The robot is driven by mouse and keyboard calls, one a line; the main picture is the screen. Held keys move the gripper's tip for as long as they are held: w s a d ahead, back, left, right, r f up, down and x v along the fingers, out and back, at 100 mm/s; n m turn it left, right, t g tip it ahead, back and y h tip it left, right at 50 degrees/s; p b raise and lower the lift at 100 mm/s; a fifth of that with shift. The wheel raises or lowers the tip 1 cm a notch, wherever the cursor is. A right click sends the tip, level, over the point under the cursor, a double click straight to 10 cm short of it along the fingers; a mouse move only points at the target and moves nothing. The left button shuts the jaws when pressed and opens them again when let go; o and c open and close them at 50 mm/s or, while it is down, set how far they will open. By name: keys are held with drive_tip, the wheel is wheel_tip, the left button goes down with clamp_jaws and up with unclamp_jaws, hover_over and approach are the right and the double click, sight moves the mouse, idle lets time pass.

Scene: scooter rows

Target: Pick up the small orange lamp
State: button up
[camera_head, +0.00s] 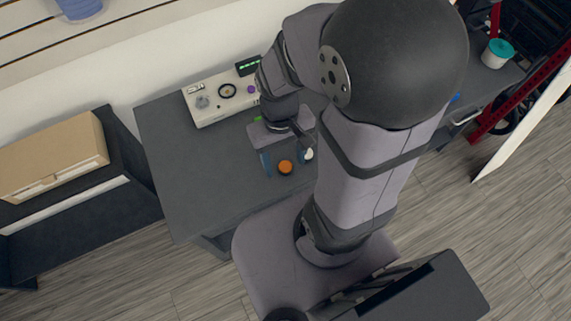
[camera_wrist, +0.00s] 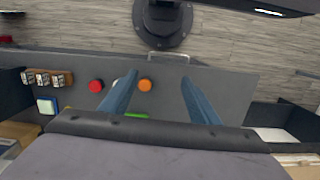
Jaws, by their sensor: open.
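The small orange lamp (camera_head: 285,167) stands on the dark grey table (camera_head: 180,160), near its front edge. It also shows in the wrist view (camera_wrist: 145,84), between the two fingers in the picture and nearer the left one. My gripper (camera_head: 287,160) is open, with its blue fingers on either side of the lamp in the head view. In the wrist view my gripper (camera_wrist: 159,75) has nothing in its jaws. I cannot tell how far the fingertips are above the lamp.
A red round lamp (camera_wrist: 96,86) stands left of the orange one in the wrist view. A white item is partly behind the left finger, and a green item (camera_wrist: 136,115) lies close to the gripper. A pale panel with knobs (camera_head: 205,100) stands at the table's back.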

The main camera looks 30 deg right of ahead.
drive_tip(key=s+f+m+g+p, duration=0.1)
drive_tip(key=s+f+g+p, duration=0.25)
drive_tip(key=s, duration=0.25)
drive_tip(key=t, duration=0.5)
hover_over(285, 165)
drive_tip(key=f, duration=0.8)
drive_tip(key=shift+w+a, duration=0.2)
drive_tip(key=shift+w, duration=0.1)
drive_tip(key=shift+f+p, duration=0.45)
drive_tip(key=shift+f, duration=0.65)
drive_tip(key=shift+s, duration=0.1)
drive_tip(key=shift+s+d+f+p, duration=0.2)
drive_tip(key=shift+f+p, duration=0.25)
drive_tip(key=shift+f, duration=0.4)
drive_tip(key=shift+s+d+f+p, duration=0.15)
drive_tip(key=shift+f+p, duration=0.25)
drive_tip(key=shift+f, duration=0.45)
drive_tip(key=shift+a+f, duration=0.1)
drive_tip(key=shift+f, duration=0.8)
